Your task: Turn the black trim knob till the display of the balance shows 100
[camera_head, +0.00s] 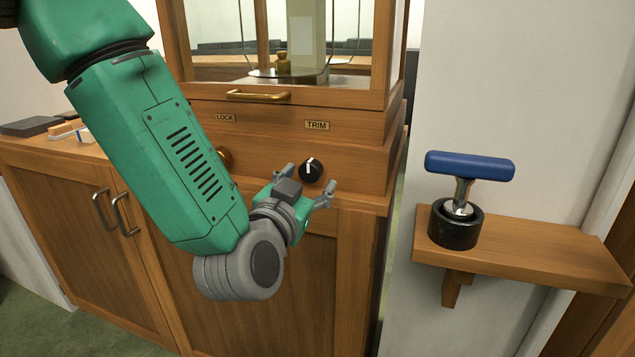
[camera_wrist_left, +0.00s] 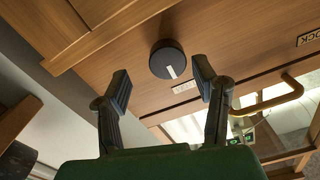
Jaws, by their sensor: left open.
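The black trim knob (camera_head: 311,170) sits on the wooden front of the balance (camera_head: 270,118), below the TRIM label (camera_head: 317,125). Its white mark points roughly up in the head view. My left gripper (camera_head: 307,181) is open in front of the knob. In the left wrist view the knob (camera_wrist_left: 167,60) lies just beyond and between the open fingertips (camera_wrist_left: 162,80), with no contact visible. A reading on the balance's display cannot be made out. My right gripper is not in view.
A brass knob (camera_head: 223,157) under the LOCK label (camera_head: 225,118) is partly behind my left arm. A brass handle (camera_head: 258,95) crosses the glass case's lower frame. A blue-handled tool in a black holder (camera_head: 455,228) stands on the right shelf (camera_head: 540,252).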

